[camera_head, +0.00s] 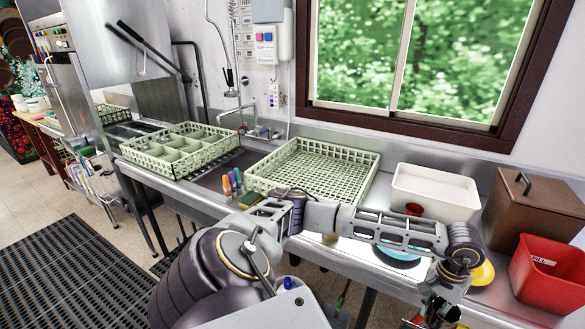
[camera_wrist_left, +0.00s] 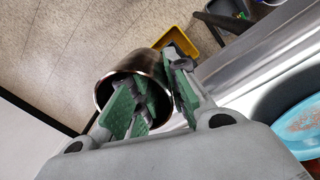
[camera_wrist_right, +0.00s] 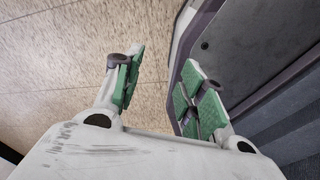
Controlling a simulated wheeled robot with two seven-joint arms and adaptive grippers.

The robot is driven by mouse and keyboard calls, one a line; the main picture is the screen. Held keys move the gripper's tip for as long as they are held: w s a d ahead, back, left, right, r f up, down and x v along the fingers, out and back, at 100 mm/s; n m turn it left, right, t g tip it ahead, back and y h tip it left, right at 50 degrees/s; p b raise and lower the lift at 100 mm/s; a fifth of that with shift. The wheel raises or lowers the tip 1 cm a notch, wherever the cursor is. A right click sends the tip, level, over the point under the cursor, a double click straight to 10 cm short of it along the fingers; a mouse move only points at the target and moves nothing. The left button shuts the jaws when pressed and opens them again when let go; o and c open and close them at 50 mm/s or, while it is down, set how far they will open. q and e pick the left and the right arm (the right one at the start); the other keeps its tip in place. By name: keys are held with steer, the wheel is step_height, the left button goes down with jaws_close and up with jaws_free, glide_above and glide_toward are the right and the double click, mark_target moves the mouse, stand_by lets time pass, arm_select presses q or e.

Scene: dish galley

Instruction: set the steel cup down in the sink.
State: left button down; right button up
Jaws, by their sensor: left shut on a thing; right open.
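The steel cup (camera_wrist_left: 138,60) shows in the left wrist view with its mouth toward the camera. My left gripper (camera_wrist_left: 163,92) is shut on the cup's wall, one finger inside the mouth and one outside. In the head view my left gripper (camera_head: 432,316) hangs at the bottom right, beyond the counter's front edge; the cup is hard to make out there. The sink (camera_head: 212,177) is a dark basin left of centre, partly hidden by a dish rack. My right gripper (camera_wrist_right: 160,78) is open and empty above the floor in the right wrist view, outside the head view.
A divided green rack (camera_head: 185,150) and a flat green rack (camera_head: 315,170) flank the sink. A white tub (camera_head: 435,190), brown box (camera_head: 530,215), red bin (camera_head: 548,275) and blue dish (camera_head: 398,261) crowd the right counter.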

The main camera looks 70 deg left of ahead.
mark_target(427, 322)
arm_select(q)
steer(key=shift+m, duration=0.9)
steer(key=f, duration=0.1)
steer(key=s+f, duration=0.1)
steer(key=f, duration=0.1)
steer(key=shift+s+d+f, duration=0.3)
steer(key=shift+f, duration=0.1)
step_height(427, 322, up, 13)
steer(key=p, duration=1.2)
steer(key=shift+f, duration=0.15)
arm_select(e)
steer(key=s+a+r, duration=0.1)
steer(key=a+r, duration=0.2)
steer(key=r, duration=0.9)
arm_select(q)
steer(key=shift+r+p, duration=0.45)
steer(key=shift+p, duration=0.1)
arm_select(e)
steer(key=shift+s+a+r, duration=0.15)
steer(key=shift+r, duration=0.3)
